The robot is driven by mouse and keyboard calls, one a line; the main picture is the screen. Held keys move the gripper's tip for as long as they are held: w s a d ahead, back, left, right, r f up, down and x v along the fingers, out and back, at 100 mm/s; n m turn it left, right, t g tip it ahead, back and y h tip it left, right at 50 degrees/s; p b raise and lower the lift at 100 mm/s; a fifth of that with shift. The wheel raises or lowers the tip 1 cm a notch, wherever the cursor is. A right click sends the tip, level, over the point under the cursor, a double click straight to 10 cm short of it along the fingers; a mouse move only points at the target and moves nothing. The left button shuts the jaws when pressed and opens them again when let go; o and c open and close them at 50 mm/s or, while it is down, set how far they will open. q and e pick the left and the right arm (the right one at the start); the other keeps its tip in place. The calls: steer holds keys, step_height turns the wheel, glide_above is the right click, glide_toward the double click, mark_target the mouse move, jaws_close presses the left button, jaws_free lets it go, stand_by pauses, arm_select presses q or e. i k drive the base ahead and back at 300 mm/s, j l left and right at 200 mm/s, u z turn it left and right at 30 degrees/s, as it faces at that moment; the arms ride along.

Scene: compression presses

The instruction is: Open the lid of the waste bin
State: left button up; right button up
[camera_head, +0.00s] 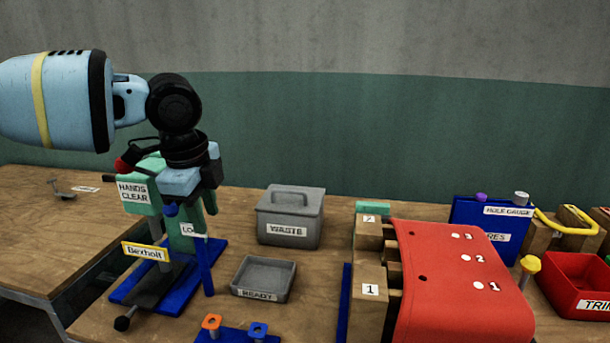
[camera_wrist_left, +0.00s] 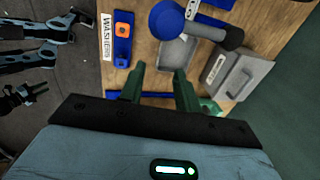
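The grey waste bin (camera_head: 290,226), labelled WASTE, stands on the bench in the middle of the head view. Its lid (camera_head: 291,198), with a raised handle, is shut. The bin also shows at the right in the left wrist view (camera_wrist_left: 240,76). My left gripper (camera_head: 190,198) points down in front of the press, to the left of the bin and apart from it. In the left wrist view my left gripper (camera_wrist_left: 161,75) has its two green fingers spread with nothing between them.
A green and blue press (camera_head: 140,195) stands left of the bin. A grey READY tray (camera_head: 264,279) lies in front of the bin. A red press mat (camera_head: 450,280) on wooden blocks, a blue gauge box (camera_head: 480,222) and a red bin (camera_head: 577,275) fill the right.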

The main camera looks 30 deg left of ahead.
mark_target(277, 198)
steer(key=i, duration=0.95)
